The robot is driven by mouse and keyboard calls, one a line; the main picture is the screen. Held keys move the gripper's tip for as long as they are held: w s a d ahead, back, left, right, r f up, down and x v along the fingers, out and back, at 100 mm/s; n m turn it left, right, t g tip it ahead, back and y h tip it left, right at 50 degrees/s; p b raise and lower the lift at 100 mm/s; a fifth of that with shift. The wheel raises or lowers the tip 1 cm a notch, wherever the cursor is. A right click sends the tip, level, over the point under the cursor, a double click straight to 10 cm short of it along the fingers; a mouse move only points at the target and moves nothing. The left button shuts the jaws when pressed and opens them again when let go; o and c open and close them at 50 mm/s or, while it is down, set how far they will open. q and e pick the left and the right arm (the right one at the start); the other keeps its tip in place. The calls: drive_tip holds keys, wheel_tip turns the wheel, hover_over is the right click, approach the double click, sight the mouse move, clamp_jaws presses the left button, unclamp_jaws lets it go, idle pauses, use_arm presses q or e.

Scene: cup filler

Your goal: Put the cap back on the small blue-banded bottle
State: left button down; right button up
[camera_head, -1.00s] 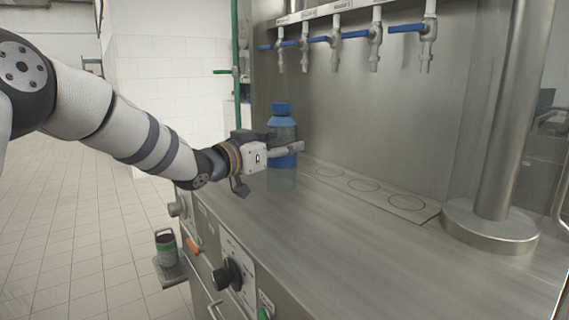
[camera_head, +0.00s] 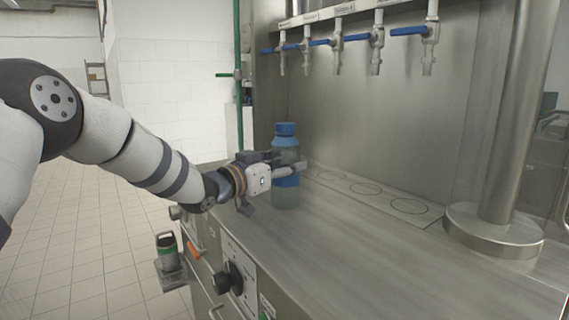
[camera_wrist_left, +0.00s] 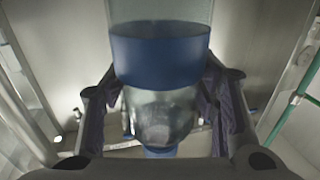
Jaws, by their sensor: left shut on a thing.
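The clear bottle with a blue band (camera_head: 285,181) is upright at the left end of the steel counter. A blue cap (camera_head: 285,129) shows on its top. My left gripper (camera_head: 290,168) is shut on the bottle's body, from the left. The wrist view shows the bottle (camera_wrist_left: 158,110) between the two fingers (camera_wrist_left: 165,108), with its blue band (camera_wrist_left: 160,58) near the camera and a blue part at its far end. I cannot tell whether the bottle's base touches the counter, or how tightly the cap sits. My right gripper is out of view.
The steel counter (camera_head: 350,240) is clear in front, with a ringed strip (camera_head: 365,188) along the back. Several blue-handled taps (camera_head: 430,35) hang above. A steel column (camera_head: 495,225) stands at the right.

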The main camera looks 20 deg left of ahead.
use_arm(q)
drive_tip(key=c, duration=0.6)
unclamp_jaws()
drive_tip(key=shift+s+a+r, duration=0.1)
drive_tip(key=shift+s+r, duration=0.05)
drive_tip(key=p+v, duration=0.2)
drive_tip(key=v, duration=0.9)
drive_tip(key=shift+s, duration=0.35)
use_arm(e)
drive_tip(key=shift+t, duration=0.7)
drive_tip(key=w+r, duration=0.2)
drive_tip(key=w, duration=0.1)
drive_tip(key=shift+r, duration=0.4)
use_arm(q)
drive_tip(key=shift+a, duration=0.15)
